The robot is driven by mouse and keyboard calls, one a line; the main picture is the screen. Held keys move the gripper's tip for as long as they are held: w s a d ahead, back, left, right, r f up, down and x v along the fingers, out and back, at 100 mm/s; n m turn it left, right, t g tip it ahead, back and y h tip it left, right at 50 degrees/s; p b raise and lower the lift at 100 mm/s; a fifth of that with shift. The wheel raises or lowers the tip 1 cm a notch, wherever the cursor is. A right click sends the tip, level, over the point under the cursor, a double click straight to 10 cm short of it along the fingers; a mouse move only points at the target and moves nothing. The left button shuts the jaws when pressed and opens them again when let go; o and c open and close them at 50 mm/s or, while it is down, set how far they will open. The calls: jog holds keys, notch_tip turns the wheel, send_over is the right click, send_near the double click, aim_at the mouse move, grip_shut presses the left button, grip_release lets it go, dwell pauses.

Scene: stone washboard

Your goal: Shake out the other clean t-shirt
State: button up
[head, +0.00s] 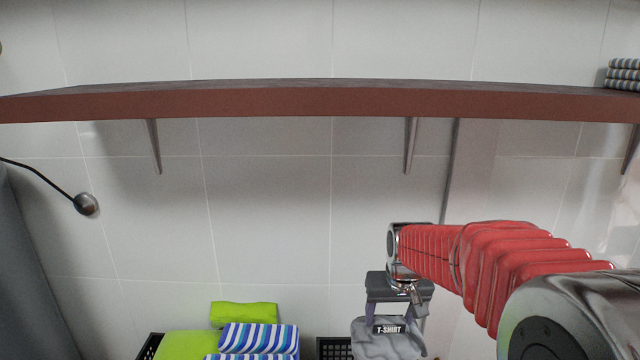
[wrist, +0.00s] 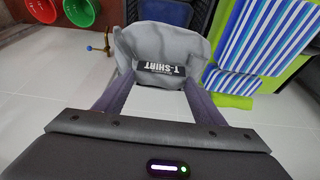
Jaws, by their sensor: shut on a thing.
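A grey t-shirt (head: 372,345) with a black label reading "T-SHIRT" hangs bunched below my gripper (head: 398,305) at the lower right of the head view. Its lower part is cut off by the frame's bottom edge. In the wrist view the t-shirt (wrist: 165,45) sits between and beyond the two fingers of my gripper (wrist: 163,80), with the label facing the camera. My gripper is shut on the t-shirt and holds it up. The exact pinch on the cloth is hard to see.
A brown shelf (head: 330,100) spans the tiled wall above, with folded striped cloths (head: 624,75) at right. Striped towels (head: 258,338) and green cloth (head: 243,314) lie lower left. A dark crate (wrist: 178,12), red basin (wrist: 33,20), green basin (wrist: 80,11) and brass tap (wrist: 100,48) show below.

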aim_at(386, 345)
notch_tip(386, 345, down, 10)
jog(key=shift+r, duration=0.1)
notch_tip(386, 345, up, 10)
jog(key=shift+f, duration=0.2)
notch_tip(386, 345, down, 10)
jog(key=shift+r, duration=0.25)
dwell(3.1)
dwell(0.5)
jog(key=shift+r, duration=10.15)
notch_tip(386, 345, down, 20)
jog(key=shift+f, duration=0.15)
